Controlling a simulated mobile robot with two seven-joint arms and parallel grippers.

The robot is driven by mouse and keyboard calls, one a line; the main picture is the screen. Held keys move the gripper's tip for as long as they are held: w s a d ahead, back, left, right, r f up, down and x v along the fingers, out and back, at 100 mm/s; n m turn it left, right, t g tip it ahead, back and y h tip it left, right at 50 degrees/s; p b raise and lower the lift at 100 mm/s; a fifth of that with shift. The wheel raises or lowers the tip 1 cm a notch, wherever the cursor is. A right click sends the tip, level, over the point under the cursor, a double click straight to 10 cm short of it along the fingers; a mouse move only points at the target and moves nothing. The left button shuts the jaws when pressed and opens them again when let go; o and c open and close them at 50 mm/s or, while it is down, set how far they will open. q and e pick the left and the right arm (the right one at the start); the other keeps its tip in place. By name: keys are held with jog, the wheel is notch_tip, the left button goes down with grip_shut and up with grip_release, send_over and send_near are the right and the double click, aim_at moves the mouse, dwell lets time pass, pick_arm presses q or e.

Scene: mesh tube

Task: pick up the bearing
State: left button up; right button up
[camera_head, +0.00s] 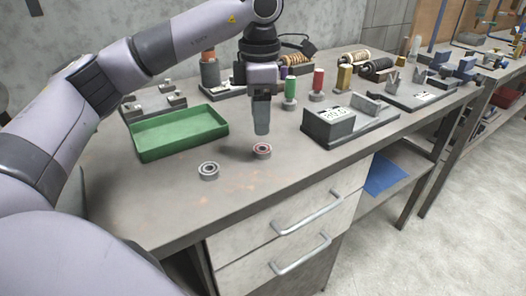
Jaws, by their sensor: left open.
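Two ring-shaped bearings lie flat on the grey workbench (160,205) near its front edge. One is a plain grey bearing (208,171). The other is a bearing with a reddish ring (262,151), a little farther right and back. My left gripper (262,130) points down above and just behind the reddish bearing, apart from it as far as I can see. It is open with nothing visible in it; its fingers overlap from this angle. My right gripper is out of view.
A green tray (180,146) stands left of my gripper. A grey block fixture (330,124) sits to the right. Red (318,82) and green (290,88) cylinders stand behind. The bench front around the bearings is clear; drawers (290,222) lie below its edge.

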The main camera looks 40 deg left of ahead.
aim_at(262, 151)
pick_arm(q)
jog(key=f, duration=0.6)
jog(key=shift+w+a+f, duration=0.1)
jog(key=shift+w+f, duration=0.2)
jog(key=shift+f, duration=0.1)
jog(key=c, duration=0.9)
